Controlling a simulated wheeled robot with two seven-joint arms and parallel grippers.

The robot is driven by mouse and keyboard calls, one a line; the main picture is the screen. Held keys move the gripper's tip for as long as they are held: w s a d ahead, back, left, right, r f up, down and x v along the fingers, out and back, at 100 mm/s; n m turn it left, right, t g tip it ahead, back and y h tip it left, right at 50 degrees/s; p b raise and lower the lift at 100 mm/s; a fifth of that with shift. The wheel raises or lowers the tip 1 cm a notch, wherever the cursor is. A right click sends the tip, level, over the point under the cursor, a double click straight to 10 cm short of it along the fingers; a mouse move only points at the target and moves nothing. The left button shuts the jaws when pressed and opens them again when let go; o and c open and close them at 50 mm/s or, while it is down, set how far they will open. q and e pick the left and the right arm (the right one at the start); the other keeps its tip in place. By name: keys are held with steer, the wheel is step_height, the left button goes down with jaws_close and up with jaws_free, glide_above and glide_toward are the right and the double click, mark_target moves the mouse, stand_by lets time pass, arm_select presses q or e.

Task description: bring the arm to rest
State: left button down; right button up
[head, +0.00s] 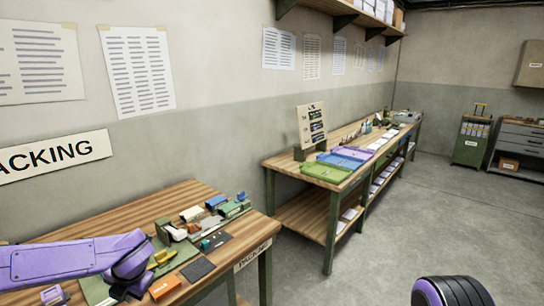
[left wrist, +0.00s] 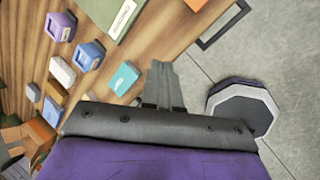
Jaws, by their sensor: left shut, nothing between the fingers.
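My left arm comes in from the left in the head view, low over the packing table (head: 100,218). Its dark left gripper (head: 122,290) is at the table's near side, partly hidden by the purple wrist. In the left wrist view the left gripper (left wrist: 162,68) has its grey fingers together with nothing between them. They point across the wooden table top, near a teal block (left wrist: 124,77) but apart from it. My right gripper is not in view.
An orange box (head: 164,287), a dark flat pad (head: 197,269) and several small blocks lie on the packing table. A second bench (head: 289,162) with a green tray (head: 327,172) stands farther back along the wall.

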arm_select(q)
steer(key=s+d+f+m+t+b, duration=0.25)
steer(key=s+f+m, duration=0.35)
steer(key=f+m, duration=0.4)
steer(key=s+d+f+m+t+b, duration=0.1)
steer(key=s+d+f+m+t, duration=0.15)
steer(key=s+f+m, duration=0.6)
steer(key=s+f+m+g+b, duration=0.2)
steer(key=s+f+m+g, duration=0.2)
steer(key=s+f+m, duration=0.4)
steer(key=s+f, duration=0.5)
steer(key=s, duration=0.4)
steer(key=shift+s+a+f+h, duration=0.2)
steer(key=shift+s+f+h, duration=0.15)
steer(key=shift+h, duration=0.05)
steer(key=shift+m, duration=0.25)
